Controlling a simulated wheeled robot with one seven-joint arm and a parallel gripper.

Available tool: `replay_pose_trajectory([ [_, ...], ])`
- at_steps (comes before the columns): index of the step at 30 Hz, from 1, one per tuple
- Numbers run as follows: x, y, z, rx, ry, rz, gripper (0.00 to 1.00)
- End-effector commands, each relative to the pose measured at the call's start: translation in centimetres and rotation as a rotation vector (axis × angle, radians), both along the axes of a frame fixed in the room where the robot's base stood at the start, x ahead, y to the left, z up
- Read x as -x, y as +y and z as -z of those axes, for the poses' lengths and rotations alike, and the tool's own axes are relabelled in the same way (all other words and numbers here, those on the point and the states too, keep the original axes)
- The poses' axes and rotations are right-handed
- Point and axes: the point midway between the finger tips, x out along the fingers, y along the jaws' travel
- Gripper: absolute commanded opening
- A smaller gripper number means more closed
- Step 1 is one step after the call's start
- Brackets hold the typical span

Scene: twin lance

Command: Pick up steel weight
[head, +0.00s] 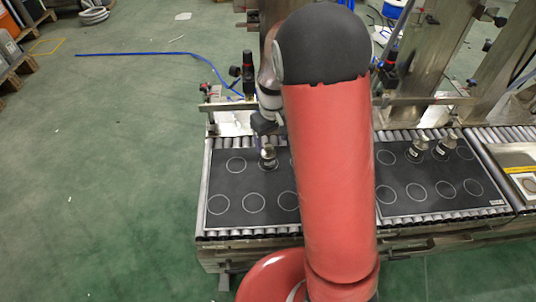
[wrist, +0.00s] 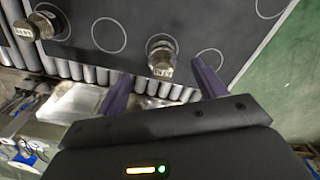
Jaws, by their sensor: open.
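A small steel weight (head: 268,158) stands upright in a circle on the left black mat (head: 226,183). My gripper (head: 264,135) hangs just above and behind it. In the wrist view my open gripper (wrist: 160,70) has its two purple fingers apart, with the steel weight (wrist: 161,60) showing between and just beyond the tips. I cannot tell whether the fingers are down at its height. Another steel weight (wrist: 28,28) stands at the upper left of the wrist view. Two more weights, one (head: 417,150) beside the other (head: 446,145), stand on the right mat (head: 400,180).
The mats lie on a roller conveyor (head: 209,233) with metal posts (head: 430,45) and a rail (head: 228,106) behind it. My red arm hides the middle of the conveyor. Green floor (head: 110,170) is open to the left, with a blue hose (head: 150,53) on it.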

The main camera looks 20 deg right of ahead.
Motion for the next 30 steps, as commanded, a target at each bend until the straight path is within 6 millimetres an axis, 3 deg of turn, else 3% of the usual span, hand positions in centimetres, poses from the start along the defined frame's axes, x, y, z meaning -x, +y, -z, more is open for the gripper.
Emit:
replay_pose_trajectory([
  [21,-1.2,0.6,8.6,0.007,0.02,-0.012,0.7],
  [30,-1.3,0.6,9.1,0.008,0.016,-0.012,0.7],
])
